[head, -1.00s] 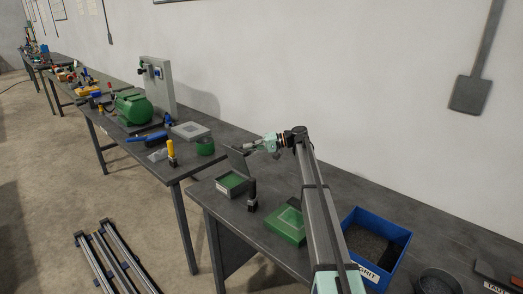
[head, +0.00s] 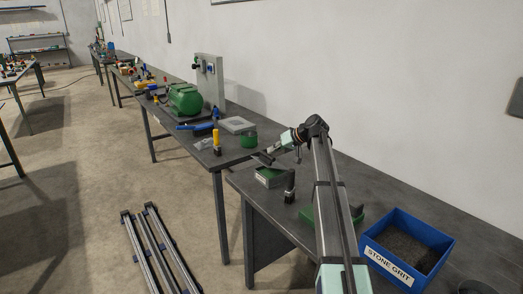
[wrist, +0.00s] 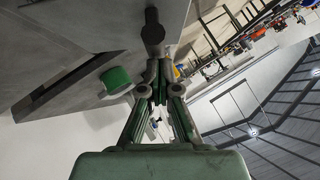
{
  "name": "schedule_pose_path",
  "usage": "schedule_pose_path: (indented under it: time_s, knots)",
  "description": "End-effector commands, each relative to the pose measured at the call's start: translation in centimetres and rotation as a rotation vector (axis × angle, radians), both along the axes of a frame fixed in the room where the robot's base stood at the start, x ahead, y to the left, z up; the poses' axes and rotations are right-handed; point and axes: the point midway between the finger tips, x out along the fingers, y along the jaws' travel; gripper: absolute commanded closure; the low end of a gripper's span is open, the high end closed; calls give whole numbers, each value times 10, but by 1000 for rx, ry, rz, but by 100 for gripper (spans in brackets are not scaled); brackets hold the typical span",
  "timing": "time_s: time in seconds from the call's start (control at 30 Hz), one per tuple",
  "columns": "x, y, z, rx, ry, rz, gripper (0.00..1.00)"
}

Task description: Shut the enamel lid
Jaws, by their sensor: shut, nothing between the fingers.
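The small grey box (head: 269,181) with a green inside stands near the left end of the near table in the head view. Its dark lid (head: 262,158) is tilted over the box, partly open, with a gap showing green below. My gripper (head: 270,153) is at the lid's upper side, partly merged with it in the picture; contact is hard to tell. In the wrist view my gripper's fingers (wrist: 158,88) are together and empty. A large grey surface fills the upper left there; I cannot tell if it is the lid.
A black upright post (head: 290,187) stands just right of the box. A green tray (head: 309,214) is partly behind my arm, and a blue stone grit bin (head: 408,250) is at right. The neighbouring table holds a green cylinder (head: 249,141) and a green motor (head: 186,99).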

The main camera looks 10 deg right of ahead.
Motion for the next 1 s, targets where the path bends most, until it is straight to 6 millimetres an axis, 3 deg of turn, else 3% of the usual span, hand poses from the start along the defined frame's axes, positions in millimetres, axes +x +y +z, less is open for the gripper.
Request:
schedule_pose_path:
  time_s: [0.73, 1.0]
  knots:
    - [-4, -6, -4, 2, 1, -13, 100]
    - [1, -12, 19, 3, -1, -11, 100]
